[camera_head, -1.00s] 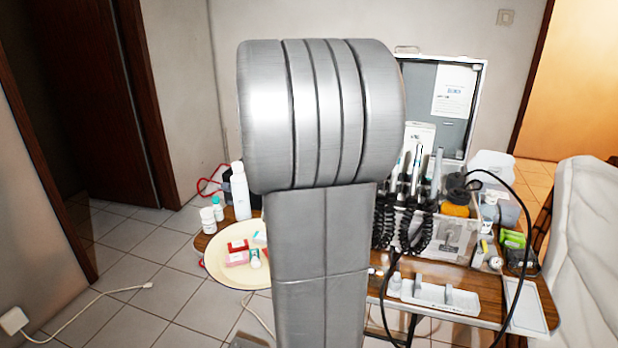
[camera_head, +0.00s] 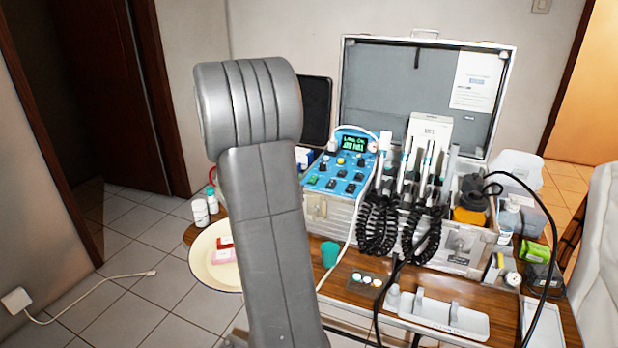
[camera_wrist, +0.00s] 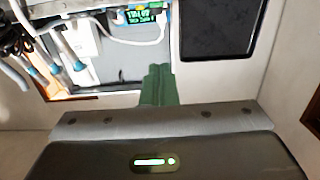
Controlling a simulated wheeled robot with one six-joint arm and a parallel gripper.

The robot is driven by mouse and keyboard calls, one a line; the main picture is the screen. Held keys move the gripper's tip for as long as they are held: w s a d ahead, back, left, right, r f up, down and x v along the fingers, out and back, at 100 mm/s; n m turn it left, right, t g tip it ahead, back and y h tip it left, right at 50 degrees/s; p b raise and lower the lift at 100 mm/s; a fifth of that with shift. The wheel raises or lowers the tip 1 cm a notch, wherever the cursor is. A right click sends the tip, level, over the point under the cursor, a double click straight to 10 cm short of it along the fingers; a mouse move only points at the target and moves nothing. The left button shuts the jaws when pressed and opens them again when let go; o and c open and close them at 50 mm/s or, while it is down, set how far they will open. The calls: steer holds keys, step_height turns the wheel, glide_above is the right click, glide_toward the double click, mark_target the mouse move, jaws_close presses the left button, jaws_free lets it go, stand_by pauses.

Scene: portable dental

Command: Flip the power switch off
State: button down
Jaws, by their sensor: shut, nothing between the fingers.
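The dental unit has a blue control panel (camera_head: 327,183) with a lit green display (camera_head: 354,143), knobs and several buttons. It stands on the wooden table, in front of the open case lid. I cannot make out which control is the power switch. In the wrist view the lit display (camera_wrist: 138,17) is at the top edge, and most of the panel is out of frame. My gripper (camera_wrist: 158,70) shows there with its green fingers together and empty, apart from the unit. In the head view my arm hides the gripper.
Handpieces with coiled black hoses (camera_head: 380,222) hang right of the panel. A teal cup (camera_head: 329,254) and a white holder (camera_head: 445,318) stand in front. A cream plate (camera_head: 205,262) is at the left. A dark screen (camera_head: 314,110) stands behind the panel; it also shows in the wrist view (camera_wrist: 218,28).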

glide_above(310, 184)
steer(key=s, duration=0.1)
steer(key=shift+s+a+f, duration=0.2)
steer(key=shift+f, duration=0.15)
steer(key=f, duration=0.1)
steer(key=w+f, duration=0.1)
steer(key=f, duration=0.1)
steer(key=shift+w+d, duration=0.1)
steer(key=shift+d, duration=0.05)
steer(key=shift+f, duration=0.5)
